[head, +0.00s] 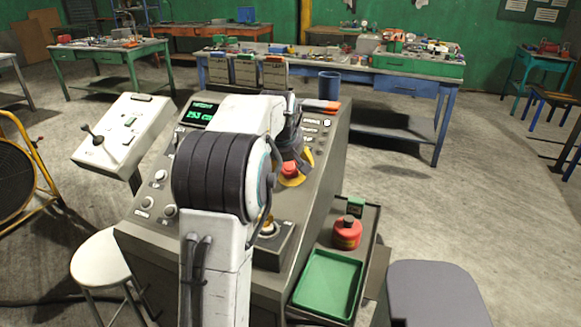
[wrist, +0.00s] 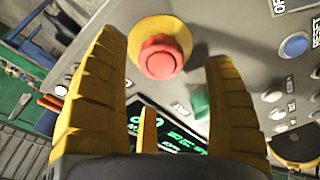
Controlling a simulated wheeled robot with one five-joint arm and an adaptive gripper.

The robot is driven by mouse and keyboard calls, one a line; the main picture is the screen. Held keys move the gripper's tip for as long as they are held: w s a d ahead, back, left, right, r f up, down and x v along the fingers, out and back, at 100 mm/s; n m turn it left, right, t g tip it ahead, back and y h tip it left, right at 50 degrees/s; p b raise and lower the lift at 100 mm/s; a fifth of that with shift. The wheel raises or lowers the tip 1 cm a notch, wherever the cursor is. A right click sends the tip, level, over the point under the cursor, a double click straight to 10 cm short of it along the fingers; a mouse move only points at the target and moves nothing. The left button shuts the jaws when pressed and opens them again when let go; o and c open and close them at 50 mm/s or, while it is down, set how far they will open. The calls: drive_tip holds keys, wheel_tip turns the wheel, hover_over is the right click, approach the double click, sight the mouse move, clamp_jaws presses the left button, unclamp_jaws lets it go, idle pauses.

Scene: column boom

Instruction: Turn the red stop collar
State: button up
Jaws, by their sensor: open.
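The red stop collar (head: 289,167) is a round red mushroom knob on a yellow base (head: 292,181), on the sloping top of the grey console. In the wrist view the red collar (wrist: 161,57) shows whole, with its yellow base (wrist: 153,27) behind it, at the upper middle. My gripper (wrist: 163,48) is open and empty, one yellow ribbed finger to the left and one to the right of the collar in the picture. Gaps show between each finger and the collar. In the head view my arm hides most of my gripper; a yellow finger (head: 307,158) shows beside the collar.
The grey console (head: 330,150) carries a green display (head: 201,115), knobs and a joystick (head: 268,229). In the wrist view a green switch (wrist: 201,107) and a blue button (wrist: 295,45) sit near the right finger. A green tray (head: 328,284) and red can (head: 347,232) stand right.

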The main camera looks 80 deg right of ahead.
drive_tip(key=v, duration=0.6)
idle(0.7)
drive_tip(key=w+a+n+t+y, duration=0.1)
drive_tip(key=w+a+t, duration=0.1)
drive_tip(key=w+a, duration=0.75)
drive_tip(key=w+a+n+t+y, duration=0.1)
drive_tip(key=w+a+n, duration=0.1)
drive_tip(key=w+a, duration=0.75)
drive_tip(key=w+a+f+n+t+y, duration=0.1)
drive_tip(key=w+a+f, duration=0.1)
drive_tip(key=w+a, duration=0.35)
drive_tip(key=w+a+f+y, duration=0.1)
drive_tip(key=w+a, duration=0.2)
drive_tip(key=a, duration=0.6)
drive_tip(key=s+a+f+n+y, duration=0.1)
drive_tip(key=s+a+f, duration=0.1)
drive_tip(key=a, duration=0.4)
drive_tip(key=s+a+f+n+y, duration=0.1)
drive_tip(key=s+a+f, duration=0.1)
drive_tip(key=a, duration=0.4)
drive_tip(key=s+a+f+n+y+p, duration=0.1)
drive_tip(key=s+a+f, duration=0.1)
drive_tip(key=s+a, duration=0.2)
drive_tip(key=shift+a+f, duration=0.3)
drive_tip(key=shift+a, duration=0.95)
drive_tip(key=shift+s, duration=0.15)
